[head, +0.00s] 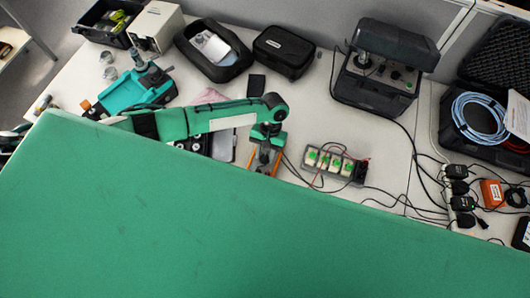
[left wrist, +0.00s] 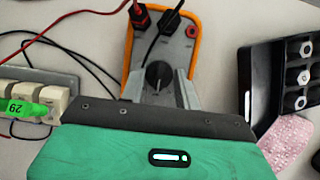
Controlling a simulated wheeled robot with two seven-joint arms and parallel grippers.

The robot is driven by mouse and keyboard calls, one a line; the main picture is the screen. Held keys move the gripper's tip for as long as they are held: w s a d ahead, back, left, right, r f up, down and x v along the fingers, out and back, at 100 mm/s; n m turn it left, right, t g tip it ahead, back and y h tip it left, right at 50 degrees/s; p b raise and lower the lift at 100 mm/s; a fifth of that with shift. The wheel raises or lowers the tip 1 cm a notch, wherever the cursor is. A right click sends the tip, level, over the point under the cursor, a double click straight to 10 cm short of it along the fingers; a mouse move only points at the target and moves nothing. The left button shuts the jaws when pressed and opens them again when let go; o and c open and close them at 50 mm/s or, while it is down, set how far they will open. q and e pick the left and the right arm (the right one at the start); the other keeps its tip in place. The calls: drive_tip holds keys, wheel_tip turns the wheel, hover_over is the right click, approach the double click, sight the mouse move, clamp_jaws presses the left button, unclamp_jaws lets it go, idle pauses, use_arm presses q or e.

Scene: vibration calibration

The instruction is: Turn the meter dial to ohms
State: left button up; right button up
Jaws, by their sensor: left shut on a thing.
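The meter, a grey box with an orange rim, lies on the table under my left gripper (head: 263,157). In the head view only bits of its orange edge (head: 276,163) show. In the left wrist view the meter (left wrist: 178,50) has a red and a black plug at its top edge and an empty red socket on the right. Its dark round dial (left wrist: 158,75) sits between my left fingers, which are shut on it. The dial's markings are hidden or too small to read. My right gripper is in neither view.
A grey block with green-tagged cells (head: 335,162) stands right of the meter, with loose red and black leads. A dark socket holder (left wrist: 297,75) and pink cloth (left wrist: 287,140) lie on the other side. A large green surface hides the near area in the head view.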

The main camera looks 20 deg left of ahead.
use_arm(q)
drive_tip(key=o, duration=1)
drive_tip(key=shift+r, duration=0.1)
drive_tip(key=shift+b+v, duration=1.6)
drive_tip(key=shift+v, duration=5.25)
drive_tip(key=shift+c, duration=0.2)
